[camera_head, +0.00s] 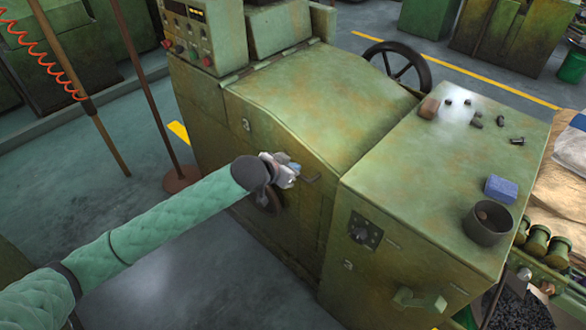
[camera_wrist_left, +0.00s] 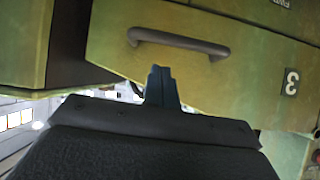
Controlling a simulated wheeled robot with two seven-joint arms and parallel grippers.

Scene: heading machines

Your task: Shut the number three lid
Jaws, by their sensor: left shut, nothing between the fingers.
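A green machine has a broad, worn green lid (camera_head: 305,95) that slopes toward its front. My left gripper (camera_head: 292,171) is in front of the machine, close to a small dark handle (camera_head: 312,179). Its shut fingers (camera_wrist_left: 161,85) show just below the bar handle in the wrist view, with nothing between them. Contact with the panel cannot be told. My right gripper is out of view.
A lower green cabinet (camera_head: 420,170) adjoins at right, bearing a dark cup (camera_head: 487,222), a blue block (camera_head: 501,189) and several small parts. A handwheel (camera_head: 397,65) stands behind. A control box (camera_head: 203,35) is at back left.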

